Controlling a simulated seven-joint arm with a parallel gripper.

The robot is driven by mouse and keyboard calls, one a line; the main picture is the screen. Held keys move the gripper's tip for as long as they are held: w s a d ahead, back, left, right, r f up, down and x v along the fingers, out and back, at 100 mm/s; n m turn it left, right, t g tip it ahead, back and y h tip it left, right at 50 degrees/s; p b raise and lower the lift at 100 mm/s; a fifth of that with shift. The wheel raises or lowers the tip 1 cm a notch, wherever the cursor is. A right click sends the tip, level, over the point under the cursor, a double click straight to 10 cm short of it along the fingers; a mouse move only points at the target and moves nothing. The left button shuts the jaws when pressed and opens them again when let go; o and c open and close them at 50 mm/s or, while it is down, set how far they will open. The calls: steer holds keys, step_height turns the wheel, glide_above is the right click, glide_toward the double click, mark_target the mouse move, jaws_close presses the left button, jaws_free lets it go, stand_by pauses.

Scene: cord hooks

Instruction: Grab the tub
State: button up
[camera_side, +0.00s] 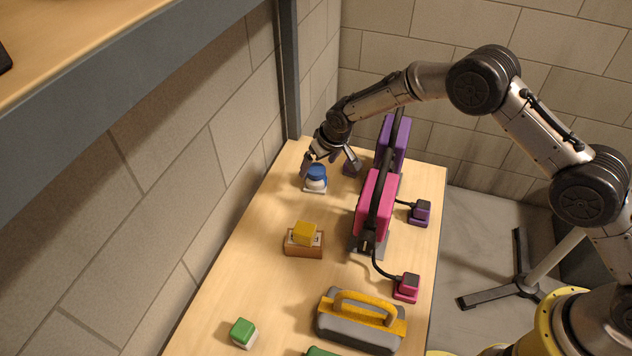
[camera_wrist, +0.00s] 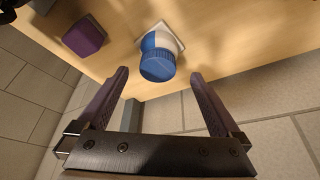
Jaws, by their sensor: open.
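The tub (camera_side: 316,179) is small and white with a blue lid, and stands on a pale square base near the far left edge of the table. I cannot tell how far the fingertips are from the tub.
A purple block (camera_wrist: 85,37) sits left of the tub in the wrist view. Upright purple (camera_side: 393,142) and pink (camera_side: 372,205) panels stand to the right, with cords to plugs. A yellow block on a wooden box (camera_side: 304,246) is nearer. A brick wall borders the table's left.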

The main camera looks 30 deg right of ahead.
mark_target(317, 170)
steer(key=shift+x, duration=2.85)
steer(key=shift+s+d, duration=0.15)
steer(key=shift+c, duration=0.2)
steer(key=c, duration=1.4)
